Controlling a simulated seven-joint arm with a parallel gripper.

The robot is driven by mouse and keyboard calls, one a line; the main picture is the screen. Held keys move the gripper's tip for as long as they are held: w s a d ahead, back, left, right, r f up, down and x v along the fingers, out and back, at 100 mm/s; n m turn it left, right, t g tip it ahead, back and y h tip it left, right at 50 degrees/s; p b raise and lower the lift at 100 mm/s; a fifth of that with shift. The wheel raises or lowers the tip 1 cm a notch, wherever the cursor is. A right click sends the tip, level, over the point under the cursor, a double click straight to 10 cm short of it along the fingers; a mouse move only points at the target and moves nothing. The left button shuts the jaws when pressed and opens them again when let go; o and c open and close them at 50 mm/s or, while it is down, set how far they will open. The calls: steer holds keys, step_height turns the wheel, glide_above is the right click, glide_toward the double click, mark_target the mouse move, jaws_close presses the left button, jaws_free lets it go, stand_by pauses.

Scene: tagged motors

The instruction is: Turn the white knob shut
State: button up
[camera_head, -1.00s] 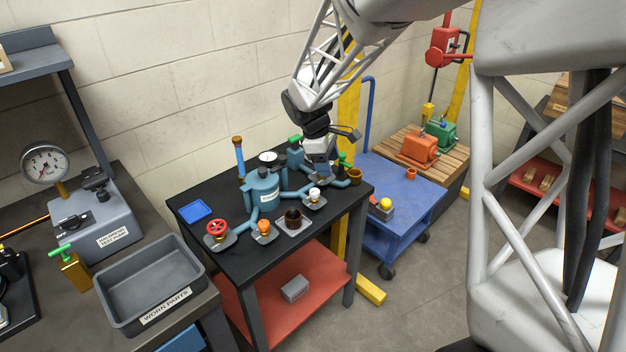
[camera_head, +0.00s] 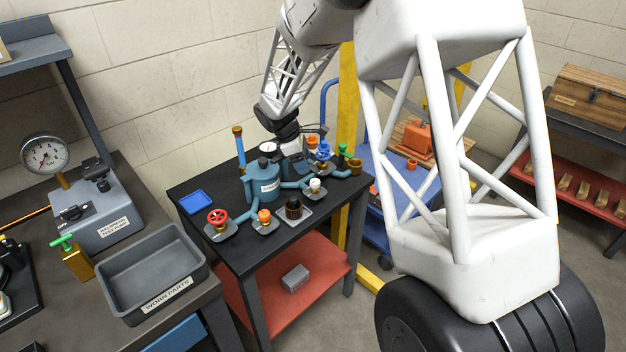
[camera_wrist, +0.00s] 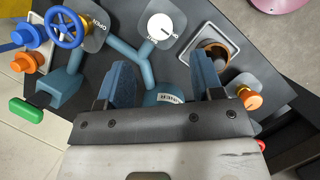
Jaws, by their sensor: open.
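The white knob (camera_head: 315,184) sits on a grey square plate at the right front of the blue tank (camera_head: 262,182). In the wrist view the white knob (camera_wrist: 161,27) is round, with a dark pointer line on its face and lettering on its plate. My gripper (camera_head: 291,151) is behind the tank in the head view, its fingertips hard to make out there. In the wrist view my gripper (camera_wrist: 163,76) is open, its two blue-padded fingers wide apart. A pipe and part of the tank show between them. The knob lies beyond the fingertips, apart from them.
Around the tank stand a red wheel (camera_head: 217,218), an orange knob (camera_head: 264,216), a dark cup (camera_head: 293,208) and a blue wheel (camera_head: 323,150). A blue tray (camera_head: 197,202) lies at the black table's left. A blue cart (camera_head: 371,161) stands behind.

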mark_target(314, 181)
steer(key=shift+f, duration=0.1)
steer(key=shift+x, duration=3.8)
steer(key=shift+d, duration=0.1)
steer(key=c, duration=0.9)
